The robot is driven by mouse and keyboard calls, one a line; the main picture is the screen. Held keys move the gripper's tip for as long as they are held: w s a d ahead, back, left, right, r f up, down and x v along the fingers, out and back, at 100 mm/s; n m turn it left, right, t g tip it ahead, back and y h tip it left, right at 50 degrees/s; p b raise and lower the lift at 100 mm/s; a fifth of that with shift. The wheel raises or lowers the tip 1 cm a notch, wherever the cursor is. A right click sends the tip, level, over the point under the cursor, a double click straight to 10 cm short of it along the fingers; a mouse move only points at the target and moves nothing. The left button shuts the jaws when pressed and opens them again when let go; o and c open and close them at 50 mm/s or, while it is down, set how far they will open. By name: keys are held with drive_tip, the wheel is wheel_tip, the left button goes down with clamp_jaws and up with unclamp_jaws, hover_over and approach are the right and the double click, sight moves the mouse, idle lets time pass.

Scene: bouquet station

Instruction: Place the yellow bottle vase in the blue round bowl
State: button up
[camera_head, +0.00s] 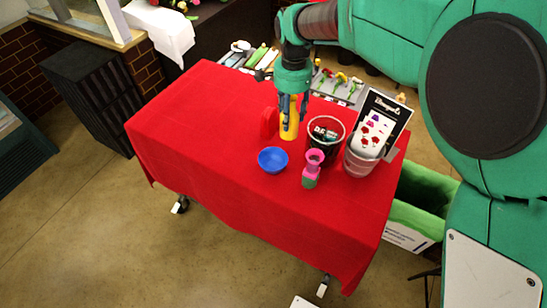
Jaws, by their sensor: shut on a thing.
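The yellow bottle vase (289,131) is upright at the back middle of the red table. My gripper (289,108) comes down from above and is shut on its upper part, which the fingers partly hide. I cannot tell whether the vase's base touches the table. The blue round bowl (272,161) sits on the table in front of the vase and slightly left. The bowl looks empty and stands apart from the vase.
A pink and green vase (312,168) stands right of the bowl. A red object (268,123) is close left of the yellow vase. The red table (205,130) is clear to the left and front.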

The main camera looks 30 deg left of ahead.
drive_tip(key=a+f, duration=0.1)
drive_tip(key=a, duration=0.5)
wheel_tip(320, 180, down, 11)
drive_tip(key=shift+f, duration=2.45)
drive_tip(key=shift+f, duration=2.5)
drive_tip(key=shift+d+f, duration=0.1)
drive_tip(key=shift+f, duration=0.05)
